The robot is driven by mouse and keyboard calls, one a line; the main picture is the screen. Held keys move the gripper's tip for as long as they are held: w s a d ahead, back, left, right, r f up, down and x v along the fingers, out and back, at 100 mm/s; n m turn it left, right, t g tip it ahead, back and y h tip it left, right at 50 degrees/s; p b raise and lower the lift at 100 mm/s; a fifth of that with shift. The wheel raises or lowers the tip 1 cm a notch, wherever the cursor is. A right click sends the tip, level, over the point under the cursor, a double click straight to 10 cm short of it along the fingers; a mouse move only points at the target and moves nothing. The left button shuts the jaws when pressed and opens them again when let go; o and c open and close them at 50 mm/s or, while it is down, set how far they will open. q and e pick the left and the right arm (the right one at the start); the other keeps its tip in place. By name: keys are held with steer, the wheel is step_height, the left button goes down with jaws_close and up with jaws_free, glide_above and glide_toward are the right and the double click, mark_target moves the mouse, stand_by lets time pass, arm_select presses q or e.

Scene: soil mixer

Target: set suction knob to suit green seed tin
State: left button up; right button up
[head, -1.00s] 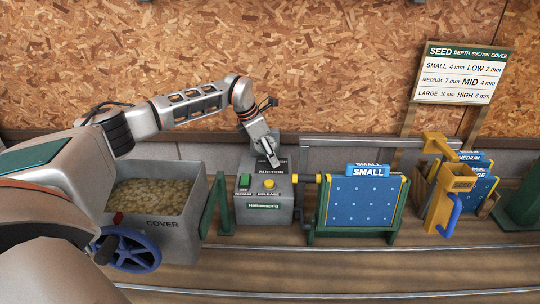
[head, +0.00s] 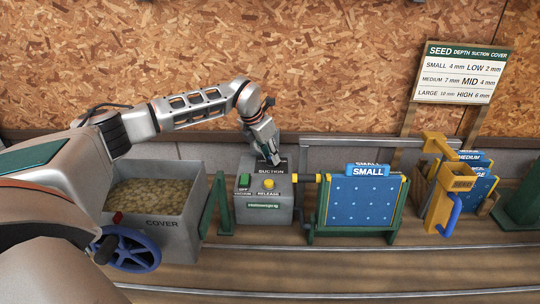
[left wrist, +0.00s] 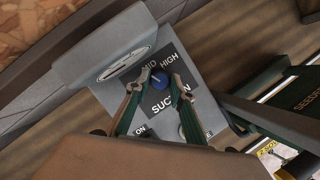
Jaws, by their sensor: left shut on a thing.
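The grey control box (head: 262,207) stands left of centre in the head view. In the left wrist view its top panel reads SUCTION, with MID and HIGH marked beside a blue suction knob (left wrist: 161,83). My left gripper (head: 272,158) reaches down onto the top of the box. In the left wrist view its two fingers (left wrist: 160,86) are shut on the blue knob from both sides. The LOW mark is hidden, and I cannot tell which mark the knob points to. I see no green seed tin. My right gripper is out of view.
A sign (head: 460,73) pairs SMALL with LOW, MEDIUM with MID and LARGE with HIGH. A blue SMALL plate (head: 362,204) stands right of the box. A grey COVER bin (head: 170,238) with a blue handwheel stands left. Green and yellow buttons sit on the box front.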

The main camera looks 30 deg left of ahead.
arm_select(q)
steer(key=shift+d+n+y, duration=0.15)
steer(key=shift+n+y, duration=0.65)
steer(key=shift+n, duration=1.5)
steer(key=o, duration=1.1)
steer(key=v, duration=1.2)
steer(key=shift+d, duration=0.1)
